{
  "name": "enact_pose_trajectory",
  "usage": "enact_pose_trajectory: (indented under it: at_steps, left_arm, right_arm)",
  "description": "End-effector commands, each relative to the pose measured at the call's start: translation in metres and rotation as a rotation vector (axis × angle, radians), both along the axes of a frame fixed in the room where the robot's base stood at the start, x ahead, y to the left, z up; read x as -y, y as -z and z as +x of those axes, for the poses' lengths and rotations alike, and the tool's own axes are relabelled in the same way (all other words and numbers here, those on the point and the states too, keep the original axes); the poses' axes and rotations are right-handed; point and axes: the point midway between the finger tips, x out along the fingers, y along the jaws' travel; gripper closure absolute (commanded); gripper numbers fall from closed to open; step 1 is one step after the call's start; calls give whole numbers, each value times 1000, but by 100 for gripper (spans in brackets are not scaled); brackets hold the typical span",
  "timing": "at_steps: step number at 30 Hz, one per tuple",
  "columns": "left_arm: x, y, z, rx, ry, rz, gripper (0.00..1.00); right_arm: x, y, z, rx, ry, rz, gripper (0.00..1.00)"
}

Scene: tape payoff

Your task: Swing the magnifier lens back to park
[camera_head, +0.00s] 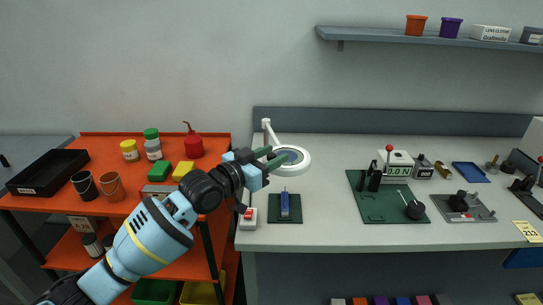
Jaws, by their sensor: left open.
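The magnifier lens (301,169) is a white ring with bluish glass on a white arm (268,130) that rises at the back left of the grey bench (335,215). The lens hangs above a small dark green mat (273,212) bearing a blue device (285,204). My left gripper (275,157) reaches in from the left. Its green fingers are open at the left side of the lens ring and overlap it in the picture. I cannot tell whether they touch it. My right gripper is not in view.
A red switch box (248,221) stands left of the mat. A larger green board (390,210) with a scale display (397,170) is right. An orange cart (115,155) holds bottles, pots and a black tray (45,172). Bench space right of the mat is clear.

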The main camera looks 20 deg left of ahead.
Motion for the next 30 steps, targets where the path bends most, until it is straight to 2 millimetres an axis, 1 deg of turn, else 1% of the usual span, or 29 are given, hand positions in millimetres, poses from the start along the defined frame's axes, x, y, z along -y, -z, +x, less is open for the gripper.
enact_pose_trajectory:
  at_steps: [9, 11, 18, 19, 30]
  left_arm:
    - [2, 0, 3, 0, 0, 0, 60]
    - [2, 0, 3, 0, 0, 0, 66]
    - [1, 0, 2, 0, 0, 0, 98]
    - [1, 0, 2, 0, 0, 0, 100]
    - [3, 0, 4, 0, 0, 0, 100]
  right_arm:
    - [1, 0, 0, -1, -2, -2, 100]
    - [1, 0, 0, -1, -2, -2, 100]
    - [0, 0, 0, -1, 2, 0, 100]
    - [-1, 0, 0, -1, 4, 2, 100]
    - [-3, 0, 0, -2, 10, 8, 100]
